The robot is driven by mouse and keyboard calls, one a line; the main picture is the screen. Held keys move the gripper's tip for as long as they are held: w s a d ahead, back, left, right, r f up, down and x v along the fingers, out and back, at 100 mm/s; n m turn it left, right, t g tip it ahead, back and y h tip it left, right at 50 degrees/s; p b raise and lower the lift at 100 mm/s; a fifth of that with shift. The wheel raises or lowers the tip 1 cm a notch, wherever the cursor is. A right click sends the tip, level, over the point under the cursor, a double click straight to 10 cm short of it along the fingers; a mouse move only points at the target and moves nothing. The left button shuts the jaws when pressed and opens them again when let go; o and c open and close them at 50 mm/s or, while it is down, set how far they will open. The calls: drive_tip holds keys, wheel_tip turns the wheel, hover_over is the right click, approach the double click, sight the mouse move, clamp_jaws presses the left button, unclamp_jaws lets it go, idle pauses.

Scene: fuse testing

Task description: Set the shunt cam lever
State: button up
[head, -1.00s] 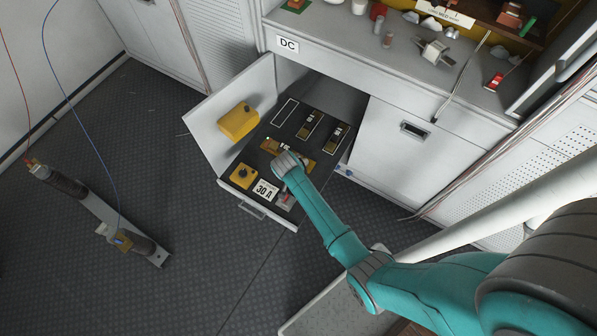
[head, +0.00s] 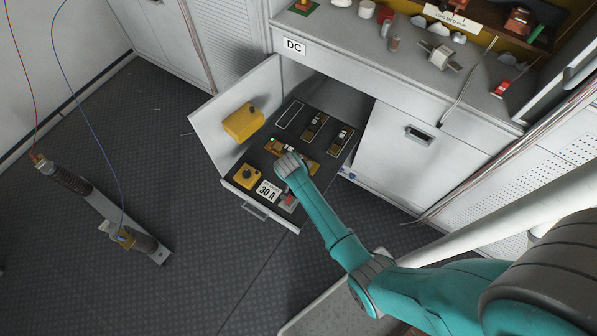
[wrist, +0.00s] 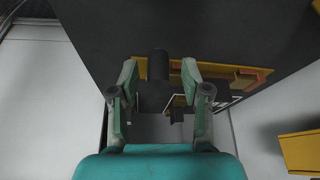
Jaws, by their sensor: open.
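The black panel (head: 236,170) lies in the pulled-out drawer of the cabinet marked DC. A yellow fixture (head: 275,147) is on its middle, partly hidden by my arm's end. My gripper (wrist: 160,80) is low over this part of the panel; its fingertips are hidden in the head view. In the wrist view its two fingers stand apart on either side of a dark upright post (wrist: 159,66). I cannot tell whether they touch it, or whether this post is the shunt cam lever. A yellow bar (wrist: 222,75) shows behind the fingers.
On the panel are a yellow box with a black knob (head: 247,177), a 30 A label (head: 268,191), a red-and-grey switch (head: 288,201) and dark fuse holders (head: 314,127). A resistor assembly (head: 100,210) lies on the floor.

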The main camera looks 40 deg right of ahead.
drive_tip(key=v, duration=1.1)
drive_tip(key=shift+r, duration=0.4)
drive_tip(key=shift+a, duration=0.1)
drive_tip(key=s+a+r+n+t+y, duration=0.1)
drive_tip(key=s+a+n+t, duration=0.25)
drive_tip(key=s, duration=0.65)
drive_tip(key=s+a+n+t+y, duration=0.2)
drive_tip(key=s+n+t, duration=0.15)
drive_tip(key=s, duration=0.55)
drive_tip(key=s+a+r+n+t, duration=0.1)
drive_tip(key=s+r, duration=0.4)
drive_tip(key=r, duration=0.3)
drive_tip(key=s+a+r+n+t, duration=0.1)
drive_tip(key=s+r+n+t, duration=0.1)
drive_tip(key=s+r, duration=0.3)
drive_tip(key=s+a+r+n+t+y, duration=0.1)
drive_tip(key=s+r, duration=0.4)
drive_tip(key=r, duration=0.6)
drive_tip(key=shift+s+r+n+t, duration=0.25)
drive_tip(key=shift+n+t, duration=0.25)
drive_tip(key=shift+t, duration=0.2)
